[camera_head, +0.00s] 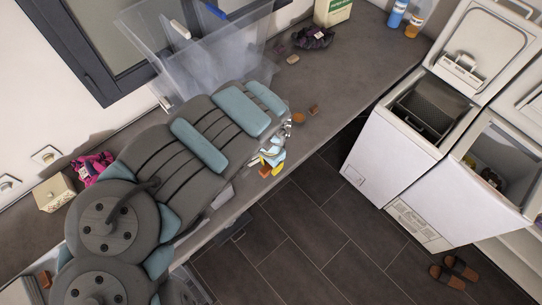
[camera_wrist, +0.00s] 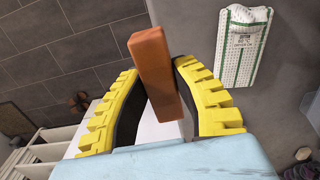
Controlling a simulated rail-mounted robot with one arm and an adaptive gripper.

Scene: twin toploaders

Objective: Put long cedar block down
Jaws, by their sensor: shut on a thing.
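The long cedar block (camera_wrist: 157,75) is a plain orange-brown bar. In the wrist view it stands out between the two yellow ribbed fingers of my gripper (camera_wrist: 157,68), tilted a little. My gripper is shut on it; the block's near end is partly hidden between the fingers. In the head view my gripper (camera_head: 271,157) is small, at the front edge of the counter, with an orange end of the block (camera_head: 265,171) showing beside it. I cannot tell from these views whether the block touches anything below.
The grey counter (camera_head: 350,60) has small blocks (camera_head: 313,110), a dark garment (camera_head: 314,37), a carton (camera_head: 332,11), bottles (camera_head: 397,13) and a clear bin (camera_head: 215,60). Two open top-loading washers (camera_head: 390,150) stand at right. Sandals (camera_head: 447,277) lie on the dark tiled floor (camera_head: 320,220).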

